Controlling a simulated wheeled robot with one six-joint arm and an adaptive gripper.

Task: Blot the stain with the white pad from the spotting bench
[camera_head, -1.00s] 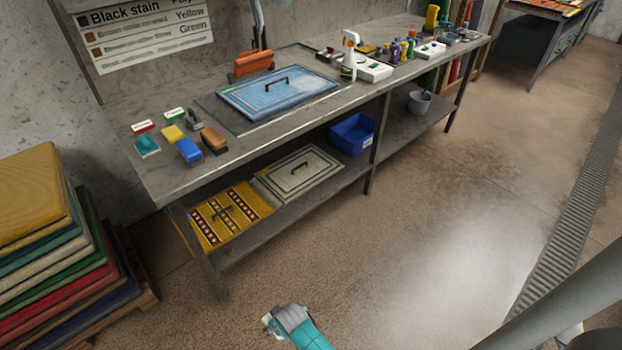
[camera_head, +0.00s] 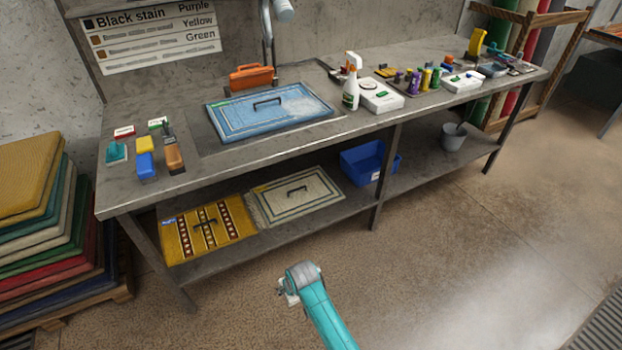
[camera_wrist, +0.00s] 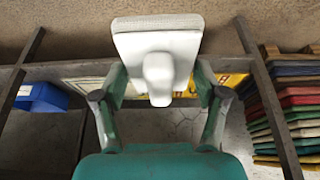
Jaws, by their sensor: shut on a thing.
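My gripper (camera_wrist: 158,88) is shut on a white pad (camera_wrist: 158,24), holding it by its rounded white grip. In the head view my gripper (camera_head: 291,285) is in front of the bench, low in the picture, and only a small pale part of the pad shows. The spotting bench (camera_head: 330,135) runs across the view. A blue bordered rug (camera_head: 240,115) with a black handle lies on its top. A pale whitish patch (camera_head: 303,106) shows on the rug's right part; I cannot tell whether it is the stain.
Brushes and small blocks (camera_head: 147,165) stand at the bench's left end. A spray bottle (camera_head: 351,92), white boxes and small bottles stand to the right. The lower shelf holds two mats (camera_head: 210,230) and a blue bin (camera_head: 368,165). Stacked rugs (camera_head: 35,235) are at left. Floor in front is open.

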